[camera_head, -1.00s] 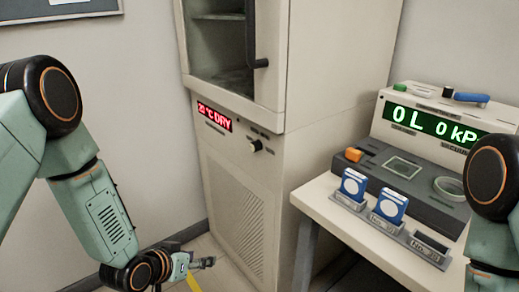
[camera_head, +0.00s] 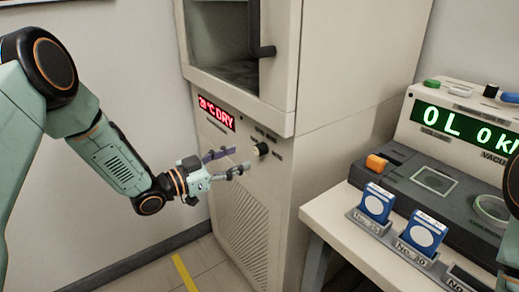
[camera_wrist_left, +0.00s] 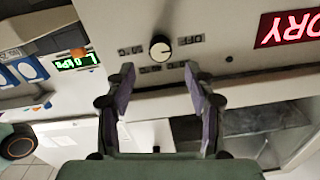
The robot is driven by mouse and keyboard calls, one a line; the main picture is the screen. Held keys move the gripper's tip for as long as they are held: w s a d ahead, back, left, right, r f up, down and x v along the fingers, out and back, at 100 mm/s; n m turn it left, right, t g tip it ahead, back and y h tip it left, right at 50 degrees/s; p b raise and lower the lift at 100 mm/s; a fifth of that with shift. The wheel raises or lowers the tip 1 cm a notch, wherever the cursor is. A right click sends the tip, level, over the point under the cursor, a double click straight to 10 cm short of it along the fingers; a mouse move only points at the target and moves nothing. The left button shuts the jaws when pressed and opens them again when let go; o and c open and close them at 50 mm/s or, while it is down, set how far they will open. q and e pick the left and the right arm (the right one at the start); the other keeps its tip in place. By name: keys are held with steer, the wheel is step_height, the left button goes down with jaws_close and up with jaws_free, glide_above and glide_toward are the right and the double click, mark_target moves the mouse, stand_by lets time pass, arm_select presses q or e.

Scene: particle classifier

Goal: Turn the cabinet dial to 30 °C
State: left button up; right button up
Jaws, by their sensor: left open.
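The cabinet dial (camera_head: 262,149) is a small black knob on the cabinet's (camera_head: 250,210) front panel, right of a red display (camera_head: 216,113) that appears to read 20 °C DRY. My left gripper (camera_head: 238,161) is open and empty, its fingertips just left of the dial and apart from it in the head view. In the left wrist view the picture is upside down. There the dial (camera_wrist_left: 160,48) shows a white pointer mark and lies centred beyond the two spread fingers (camera_wrist_left: 159,67). My right gripper is out of view.
Open space lies in front of the cabinet.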

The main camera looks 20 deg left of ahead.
mark_target(256, 151)
arm_select(q)
steer(key=b+x, duration=0.1)
steer(key=x, duration=0.4)
steer(key=shift+w+d+f+b, duration=0.25)
steer(key=shift+b, duration=0.1)
steer(key=shift+w+d+r, duration=0.2)
steer(key=shift+w+d, duration=0.1)
steer(key=shift+w, duration=0.15)
steer(key=shift+f, duration=0.1)
steer(key=shift+c, duration=0.4)
steer(key=shift+c, duration=0.8)
jaws_close()
